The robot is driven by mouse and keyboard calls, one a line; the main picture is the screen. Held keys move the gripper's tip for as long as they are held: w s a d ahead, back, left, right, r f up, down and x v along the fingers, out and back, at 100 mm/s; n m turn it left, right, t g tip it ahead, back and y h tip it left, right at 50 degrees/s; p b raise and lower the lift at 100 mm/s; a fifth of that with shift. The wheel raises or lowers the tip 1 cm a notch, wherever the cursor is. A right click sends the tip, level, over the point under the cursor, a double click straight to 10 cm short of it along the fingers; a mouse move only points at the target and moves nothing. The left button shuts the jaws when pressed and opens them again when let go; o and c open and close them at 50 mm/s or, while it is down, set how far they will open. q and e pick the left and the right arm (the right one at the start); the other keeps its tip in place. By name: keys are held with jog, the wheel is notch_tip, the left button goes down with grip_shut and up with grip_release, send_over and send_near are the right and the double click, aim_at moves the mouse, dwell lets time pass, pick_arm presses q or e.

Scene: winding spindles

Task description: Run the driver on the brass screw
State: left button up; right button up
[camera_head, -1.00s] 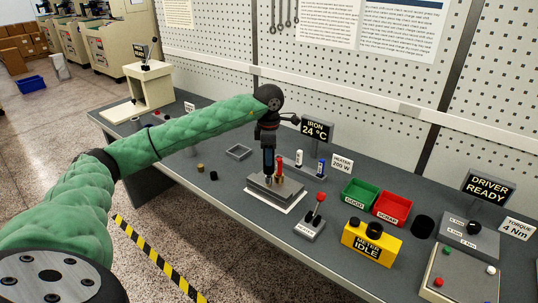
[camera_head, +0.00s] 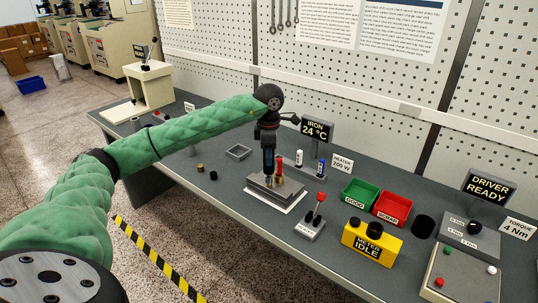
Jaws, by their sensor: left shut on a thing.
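My left gripper (camera_head: 268,150) is upright over a grey block (camera_head: 275,188) on a white plate, near the middle of the bench. It is shut on a slim dark tool that looks like the driver; the fingers hide most of it. A small brass-coloured piece, likely the brass screw (camera_head: 268,180), shows just below the fingers at the block's top. I cannot tell whether the tool's tip touches it. A red upright piece (camera_head: 279,166) stands close to the right of the fingers. The sign (camera_head: 489,188) at right reads DRIVER READY. My right gripper is not in view.
To the right are a red-knobbed lever (camera_head: 318,212), a yellow meter (camera_head: 371,242) reading IDLE, a green bin (camera_head: 360,194), a red bin (camera_head: 392,208) and a black cylinder (camera_head: 423,227). A grey tray (camera_head: 238,152) lies left of the block. The iron's sign reads 24 °C.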

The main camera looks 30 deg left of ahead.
pick_arm(q)
jog(key=shift+r, duration=0.1)
jog(key=shift+r+p, duration=1)
jog(key=shift+r, duration=2.45)
